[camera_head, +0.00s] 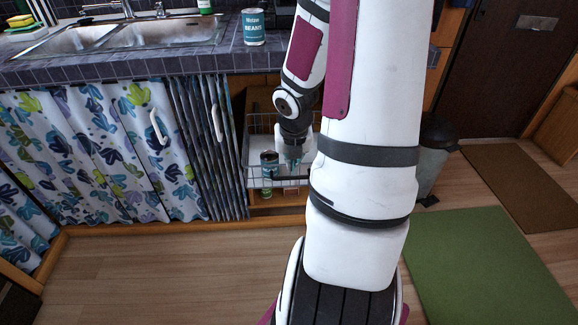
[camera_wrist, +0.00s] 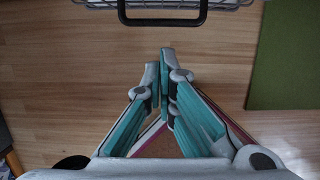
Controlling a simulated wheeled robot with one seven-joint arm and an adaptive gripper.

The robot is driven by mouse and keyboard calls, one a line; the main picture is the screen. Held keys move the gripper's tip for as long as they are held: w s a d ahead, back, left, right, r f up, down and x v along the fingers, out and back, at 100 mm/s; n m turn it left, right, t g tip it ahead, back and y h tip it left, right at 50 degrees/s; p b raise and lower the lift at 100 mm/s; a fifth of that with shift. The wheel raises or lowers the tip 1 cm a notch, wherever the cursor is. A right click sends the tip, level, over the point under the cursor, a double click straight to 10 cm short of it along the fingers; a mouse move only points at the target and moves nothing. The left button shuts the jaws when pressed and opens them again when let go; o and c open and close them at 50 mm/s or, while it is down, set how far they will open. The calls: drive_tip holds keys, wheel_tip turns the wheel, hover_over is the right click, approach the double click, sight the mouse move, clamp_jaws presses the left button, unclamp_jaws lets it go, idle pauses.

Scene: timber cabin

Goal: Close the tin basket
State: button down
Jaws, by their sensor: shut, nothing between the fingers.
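The tin basket (camera_head: 247,150) is a wire pull-out basket under the counter, partly hidden behind my arm in the head view. It stands out from the cabinet opening by an amount I cannot judge. A dark-topped tin (camera_head: 268,160) shows at it. In the wrist view, the basket's wire edge (camera_wrist: 232,3) and its black handle (camera_wrist: 162,22) are at the top. My gripper (camera_wrist: 164,55) is shut and empty, with teal fingers together, apart from the handle in the picture. In the head view, my gripper (camera_head: 293,165) overlaps the basket.
A patterned curtain (camera_head: 95,150) hangs left of the basket. The counter (camera_head: 150,60) above holds a sink and a bean tin (camera_head: 253,27). A bin (camera_head: 435,150) stands at right. Wooden floor (camera_head: 160,270) is clear; a green mat (camera_head: 480,265) lies right.

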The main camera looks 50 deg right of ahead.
sight(291, 179)
drive_tip(key=b+x, duration=0.5)
drive_tip(key=x, duration=0.3)
drive_tip(key=shift+b, duration=0.35)
drive_tip(key=shift+w+d+r, duration=0.2)
drive_tip(key=shift+w+d, duration=0.55)
drive_tip(key=shift+d, duration=0.25)
drive_tip(key=shift+w+d, duration=0.5)
drive_tip(key=shift+d, duration=0.05)
